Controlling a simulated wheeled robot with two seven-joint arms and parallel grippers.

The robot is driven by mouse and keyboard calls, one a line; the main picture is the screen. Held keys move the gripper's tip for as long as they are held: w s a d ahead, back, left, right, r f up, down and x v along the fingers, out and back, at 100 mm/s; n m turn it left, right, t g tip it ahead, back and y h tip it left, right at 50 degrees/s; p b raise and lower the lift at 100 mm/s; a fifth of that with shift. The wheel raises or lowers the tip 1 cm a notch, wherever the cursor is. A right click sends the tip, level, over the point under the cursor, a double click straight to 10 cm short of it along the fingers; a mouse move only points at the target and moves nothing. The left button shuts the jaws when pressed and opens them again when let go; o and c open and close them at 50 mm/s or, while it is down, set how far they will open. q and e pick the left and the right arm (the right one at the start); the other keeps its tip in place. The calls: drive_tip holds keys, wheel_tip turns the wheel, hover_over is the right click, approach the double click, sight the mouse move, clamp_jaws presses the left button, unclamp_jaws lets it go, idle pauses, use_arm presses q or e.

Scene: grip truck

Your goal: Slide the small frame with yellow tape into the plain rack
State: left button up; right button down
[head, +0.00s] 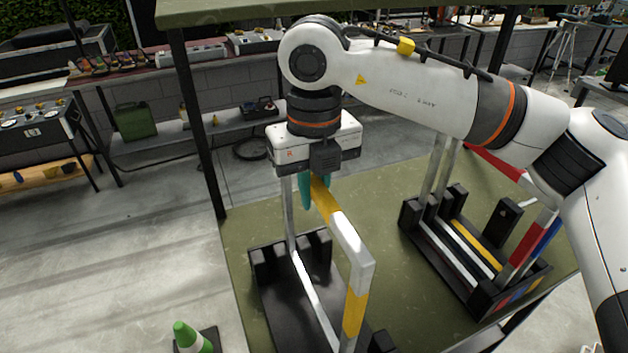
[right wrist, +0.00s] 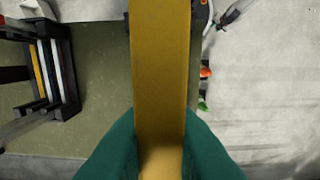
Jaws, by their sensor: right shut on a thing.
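The small white frame with yellow tape (head: 354,312) stands roughly upright over the left black rack (head: 276,312), which has no coloured stripes. My right gripper (head: 314,196) is shut on the yellow-taped top bar. In the right wrist view its teal fingers (right wrist: 160,150) press both sides of the yellow bar (right wrist: 160,70). The frame's white bottom bar (head: 313,292) lines up between the rack's black end blocks. I cannot tell whether it rests on the rack floor. The rack's near end is cut off by the picture edge. My left gripper is not in view.
A second black rack (head: 452,262) with white and yellow strips stands to the right, also in the right wrist view (right wrist: 68,100). Frame parts with red and blue tape (head: 530,242) stand in it. A green cone (head: 187,338) is at lower left. Dark posts bound the green floor.

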drive_tip(key=shift+f+b, duration=2.2)
drive_tip(key=shift+f, duration=0.45)
drive_tip(key=c, duration=1.3)
unclamp_jaws()
